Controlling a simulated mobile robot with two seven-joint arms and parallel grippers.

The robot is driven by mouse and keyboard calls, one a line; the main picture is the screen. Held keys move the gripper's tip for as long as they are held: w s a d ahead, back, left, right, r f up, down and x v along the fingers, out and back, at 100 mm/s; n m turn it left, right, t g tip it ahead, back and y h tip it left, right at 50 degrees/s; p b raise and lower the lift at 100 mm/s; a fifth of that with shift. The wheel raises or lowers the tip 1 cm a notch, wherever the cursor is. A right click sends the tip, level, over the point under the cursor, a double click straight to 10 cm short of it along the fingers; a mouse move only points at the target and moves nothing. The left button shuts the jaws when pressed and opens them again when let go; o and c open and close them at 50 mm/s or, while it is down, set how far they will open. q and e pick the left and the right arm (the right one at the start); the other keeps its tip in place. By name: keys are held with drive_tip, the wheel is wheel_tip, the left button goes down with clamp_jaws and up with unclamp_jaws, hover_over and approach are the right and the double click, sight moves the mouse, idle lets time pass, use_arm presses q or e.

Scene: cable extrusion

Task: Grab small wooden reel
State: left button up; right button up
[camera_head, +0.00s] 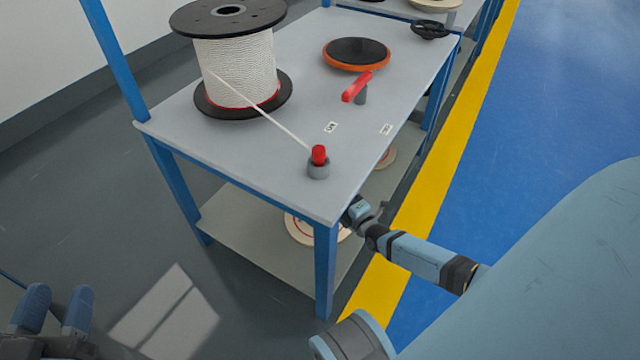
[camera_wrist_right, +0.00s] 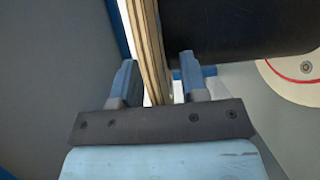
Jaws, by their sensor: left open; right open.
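On the lower shelf, a pale wooden reel (camera_head: 300,229) with a red ring shows partly below the tabletop; the table hides the rest. A second pale reel (camera_head: 387,157) shows farther back. My right gripper reaches under the table edge beside the nearer reel, its fingers hidden in the head view. In the right wrist view, the right gripper (camera_wrist_right: 157,62) is open, with a wooden flange seen edge-on (camera_wrist_right: 147,35) between its fingers. I cannot tell whether they touch. My left gripper (camera_head: 56,310) is open and empty at the lower left.
The table (camera_head: 240,160) carries a large black spool of white rope (camera_head: 235,65), a red-capped post (camera_head: 318,163), a red lever (camera_head: 357,87) and an orange-rimmed disc (camera_head: 356,53). A blue table leg (camera_head: 325,270) stands close to my right arm. A dark cylinder (camera_wrist_right: 240,28) lies right of the flange.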

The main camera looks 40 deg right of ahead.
drive_tip(key=shift+w, duration=0.2)
clamp_jaws()
drive_tip(key=shift+s, duration=0.1)
